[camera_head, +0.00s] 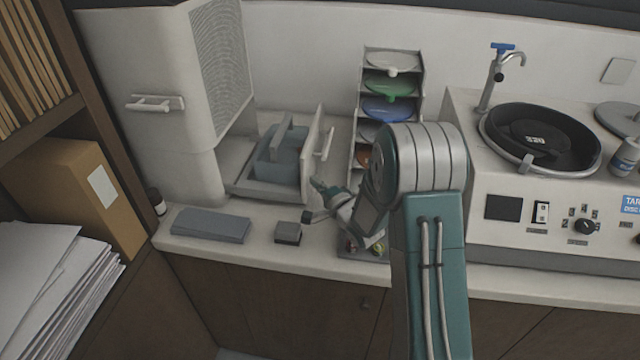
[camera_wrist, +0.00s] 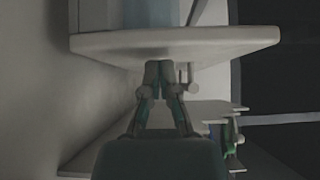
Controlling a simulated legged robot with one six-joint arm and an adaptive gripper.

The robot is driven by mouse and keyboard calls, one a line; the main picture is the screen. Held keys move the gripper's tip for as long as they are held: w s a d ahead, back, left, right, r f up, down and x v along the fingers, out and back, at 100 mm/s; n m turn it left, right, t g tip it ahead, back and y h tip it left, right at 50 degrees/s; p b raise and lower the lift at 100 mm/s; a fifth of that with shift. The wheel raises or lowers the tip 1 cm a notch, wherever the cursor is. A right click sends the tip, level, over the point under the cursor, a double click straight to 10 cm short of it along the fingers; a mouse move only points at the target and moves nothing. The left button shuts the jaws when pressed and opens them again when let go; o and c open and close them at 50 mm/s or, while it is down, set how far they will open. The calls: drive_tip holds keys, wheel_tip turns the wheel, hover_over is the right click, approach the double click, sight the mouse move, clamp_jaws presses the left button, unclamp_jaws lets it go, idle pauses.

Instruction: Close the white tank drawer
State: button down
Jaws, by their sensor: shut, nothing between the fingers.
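The white tank drawer (camera_head: 309,160) is pulled out to the right from the white machine (camera_head: 172,110), and a blue-grey tank (camera_head: 275,155) sits in it. The drawer's front panel carries a white bar handle (camera_head: 327,144) on its right face. My gripper (camera_head: 316,198) is low beside the front panel, on its outer side. In the wrist view, the shut fingertips (camera_wrist: 158,66) are at the edge of the front panel (camera_wrist: 175,40), touching it or very close; I cannot tell which. Nothing is between the fingers.
A rack of coloured discs (camera_head: 390,85) stands right of the drawer. A grey flat block (camera_head: 210,225) and a small dark box (camera_head: 288,233) lie on the counter in front. A polishing machine (camera_head: 540,140) stands at the right.

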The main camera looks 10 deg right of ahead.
drive_tip(key=shift+a, duration=0.1)
drive_tip(key=w+a, duration=0.3)
drive_tip(key=a, duration=0.4)
drive_tip(key=w+a, duration=0.2)
drive_tip(key=a, duration=0.5)
drive_tip(key=w+a, duration=0.3)
drive_tip(key=a, duration=0.4)
drive_tip(key=shift+w, duration=0.35)
drive_tip(key=shift+w+a+r, duration=0.1)
drive_tip(key=shift+a, duration=0.05)
